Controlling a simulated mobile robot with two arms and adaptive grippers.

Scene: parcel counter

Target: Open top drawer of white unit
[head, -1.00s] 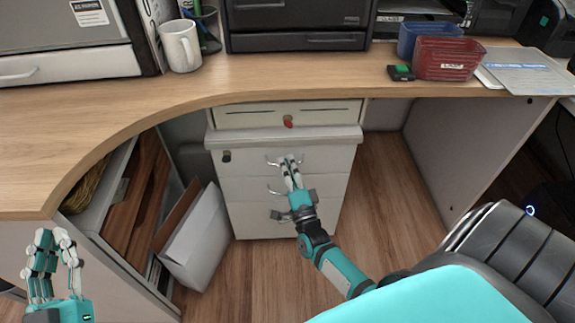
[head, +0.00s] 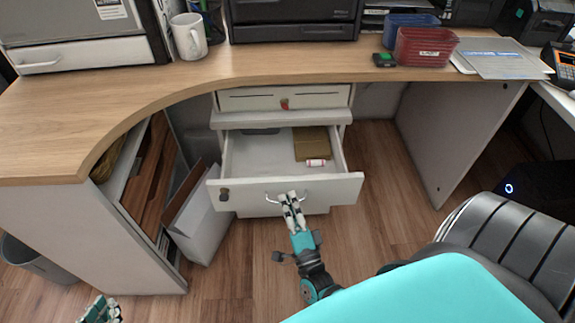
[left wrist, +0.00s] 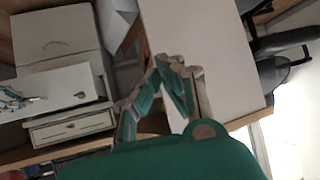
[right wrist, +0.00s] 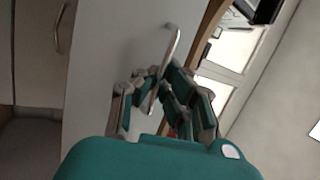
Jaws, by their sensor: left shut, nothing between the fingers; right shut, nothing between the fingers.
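The white drawer unit (head: 232,120) stands under the counter. Its large drawer (head: 335,188) below the ledge is pulled well out, showing its inside. My right gripper (head: 291,198) is at the bar handle (head: 303,196) on that drawer's front, fingers shut with nothing held between them. The right wrist view shows the handle (right wrist: 175,45) passing by the fingers (right wrist: 165,85); exact contact is unclear. My left gripper (head: 101,308) is low at the left edge, away from the unit. The left wrist view shows its fingers (left wrist: 165,80) shut and empty.
In the drawer lie a brown item (head: 311,143) and a small red-and-white item (head: 317,162). A shallow drawer (head: 300,97) with a red key sits above it, closed. A white box (head: 203,225) stands close at the left. A chair (head: 505,235) is at the right.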

